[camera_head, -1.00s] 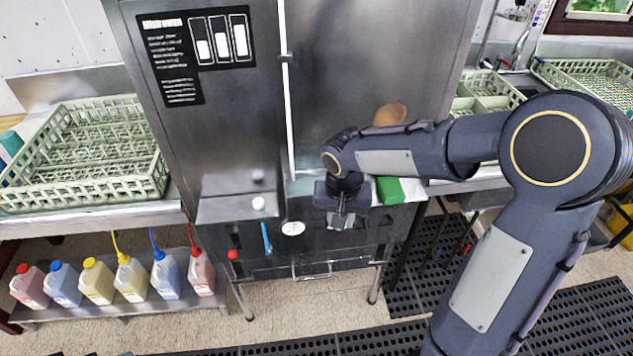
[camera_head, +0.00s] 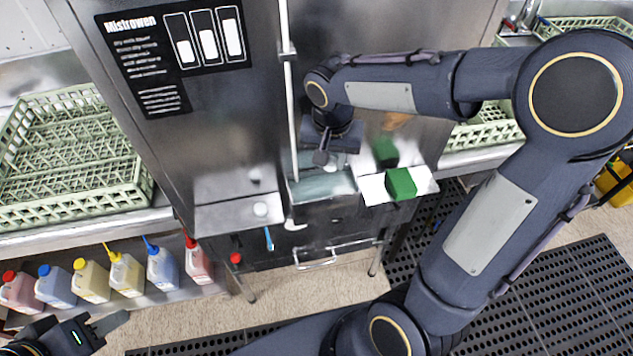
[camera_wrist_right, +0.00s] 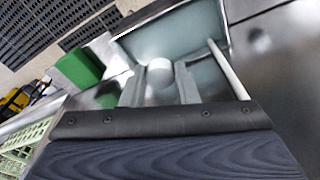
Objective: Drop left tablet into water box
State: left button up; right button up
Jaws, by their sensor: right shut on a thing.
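A white round tablet (camera_wrist_right: 160,68) is between the fingers of my right gripper (camera_wrist_right: 160,85) in the right wrist view. In the head view my right gripper (camera_head: 322,158) points down above the open water box (camera_head: 325,187), a steel box with a pale grey-green inside; the tablet is hard to make out there. The box also shows in the right wrist view (camera_wrist_right: 185,35), beyond the fingers. Another white round piece (camera_head: 260,208) sits on the steel shelf left of the box. My left gripper (camera_head: 108,323) is at the bottom left, partly cut off, away from these things.
A green block (camera_head: 400,184) sits on a white surface right of the box. The steel machine (camera_head: 225,110) stands behind. A green dish rack (camera_head: 75,150) is at left, with several coloured bottles (camera_head: 90,282) below. A handle (camera_head: 325,255) is under the box.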

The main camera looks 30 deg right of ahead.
aim_at(331, 170)
jog(key=shift+s+f+b, duration=0.3)
jog(key=shift+f+b, duration=0.25)
jog(key=shift+f, duration=0.2)
notch_tip(331, 170, down, 3)
jog(key=shift+w+f+b, duration=0.1)
jog(key=shift+w+b, duration=0.05)
jog(key=shift+b, duration=1.05)
jog(key=shift+f+b, duration=0.4)
jog(key=shift+f, duration=0.15)
jog(key=o, duration=1)
jog(key=shift+r, duration=0.1)
